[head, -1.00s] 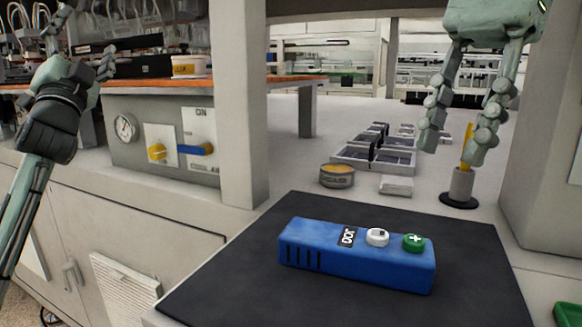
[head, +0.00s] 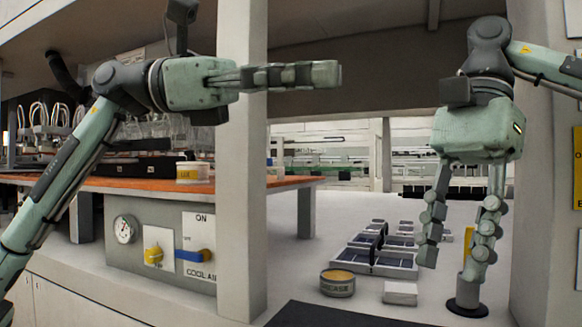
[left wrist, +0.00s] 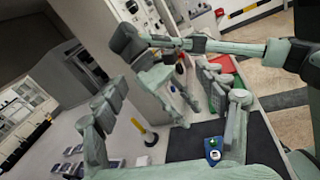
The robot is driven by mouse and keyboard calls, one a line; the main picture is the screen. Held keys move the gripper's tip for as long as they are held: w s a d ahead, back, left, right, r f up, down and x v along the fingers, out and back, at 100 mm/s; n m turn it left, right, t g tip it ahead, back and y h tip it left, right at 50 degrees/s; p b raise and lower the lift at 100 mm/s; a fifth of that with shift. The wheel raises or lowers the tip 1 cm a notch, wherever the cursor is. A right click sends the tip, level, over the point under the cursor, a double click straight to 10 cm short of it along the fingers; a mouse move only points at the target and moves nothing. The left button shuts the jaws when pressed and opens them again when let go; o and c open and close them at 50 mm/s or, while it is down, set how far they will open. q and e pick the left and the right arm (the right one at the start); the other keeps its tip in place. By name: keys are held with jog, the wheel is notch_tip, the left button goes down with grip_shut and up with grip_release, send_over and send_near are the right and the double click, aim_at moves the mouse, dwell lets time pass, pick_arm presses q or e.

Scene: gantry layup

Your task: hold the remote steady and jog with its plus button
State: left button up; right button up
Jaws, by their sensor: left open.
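The blue remote (left wrist: 213,158) lies on the black mat (left wrist: 262,145) in the left wrist view, partly hidden by a finger of my left gripper. Its green plus button (left wrist: 214,142) shows small at one end. The head view does not show the remote, only the mat's far edge (head: 330,315). My left gripper (head: 335,74) is raised and points right in the head view. In the left wrist view its fingers (left wrist: 172,105) are spread and empty. My right gripper (head: 450,265) hangs fingers-down at the right, its fingers apart with nothing visibly held.
A pillar (head: 240,240) stands left of centre, beside a panel with a gauge and yellow and blue valves (head: 195,256). A round tin (head: 337,284), a white block (head: 400,293) and trays (head: 380,258) sit on the counter. A black-based holder (head: 467,300) stands under my right gripper.

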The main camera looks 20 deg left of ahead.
pick_arm(q)
jog(key=f+y, duration=0.4)
jog(key=f, duration=0.2)
jog(key=d+f+y, duration=0.1)
jog(key=f+y, duration=0.4)
jog(key=f, duration=0.2)
jog(key=f+g+y, duration=0.1)
jog(key=f+y, duration=0.3)
jog(key=f, duration=0.3)
jog(key=shift+w+d+f+n+y, duration=0.15)
jog(key=shift+w+d+n+y, duration=0.15)
jog(key=shift+d+y, duration=0.1)
jog(key=a+y, duration=0.1)
jog(key=a+f+y, duration=0.1)
jog(key=a, duration=0.1)
jog(key=a+f+n+y, duration=0.1)
jog(key=y, duration=0.1)
jog(key=shift+w+a, duration=0.2)
jog(key=shift+w, duration=0.05)
jog(key=shift+a+f, duration=0.2)
jog(key=shift+f, duration=0.15)
notch_tip(320, 180, down, 7)
jog(key=shift+f, duration=0.15)
jog(key=shift+c, duration=0.4)
jog(key=c, duration=1.4)
pick_arm(e)
grip_shut()
